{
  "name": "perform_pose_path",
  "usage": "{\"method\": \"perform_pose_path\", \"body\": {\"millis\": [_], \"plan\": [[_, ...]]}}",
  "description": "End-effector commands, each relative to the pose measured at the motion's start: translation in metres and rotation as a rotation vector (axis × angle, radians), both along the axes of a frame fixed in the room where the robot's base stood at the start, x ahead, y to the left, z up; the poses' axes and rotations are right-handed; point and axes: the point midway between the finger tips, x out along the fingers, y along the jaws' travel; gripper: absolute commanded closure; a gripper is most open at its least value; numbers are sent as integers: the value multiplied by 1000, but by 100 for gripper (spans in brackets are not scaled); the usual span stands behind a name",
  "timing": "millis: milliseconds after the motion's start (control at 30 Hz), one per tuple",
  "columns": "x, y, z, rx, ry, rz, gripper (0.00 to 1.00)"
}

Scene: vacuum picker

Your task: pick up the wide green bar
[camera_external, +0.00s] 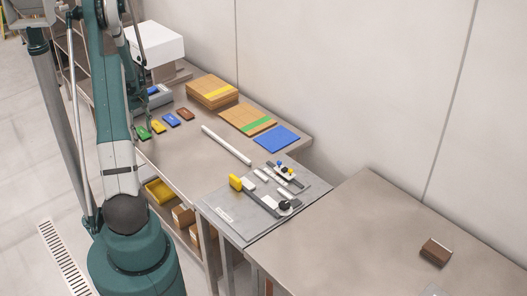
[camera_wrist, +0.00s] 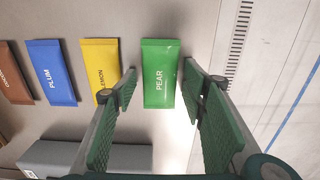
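The green bar (camera_wrist: 160,73), labelled PEAR, lies flat on the table in the wrist view. It also shows at the left end of the row of bars in the external view (camera_external: 142,133). My gripper (camera_wrist: 157,83) is open and empty, with one finger on each side of the green bar. The left finger overlaps the edge of the yellow bar (camera_wrist: 100,66) in the picture. Whether the fingers touch the table cannot be told. In the external view my arm covers part of the area near the green bar.
A blue bar (camera_wrist: 52,72) labelled PLUM and a brown bar (camera_wrist: 13,72) lie left of the yellow one. A grey box (camera_wrist: 85,157) stands close by. The table edge is just right of the green bar. Wooden boards (camera_external: 212,92) lie at the back.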

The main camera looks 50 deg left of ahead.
Motion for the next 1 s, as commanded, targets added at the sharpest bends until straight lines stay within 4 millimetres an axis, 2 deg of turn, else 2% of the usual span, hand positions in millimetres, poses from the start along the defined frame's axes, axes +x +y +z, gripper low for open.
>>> {"method": "perform_pose_path", "body": {"millis": [33,167,467,667,1000], "plan": [[0,0,0,0,0,0,66],[0,0,0,0,0,0,82],[0,0,0,0,0,0,82],[0,0,7,0,0,0,82],[0,0,46,0,0,0,82]]}}
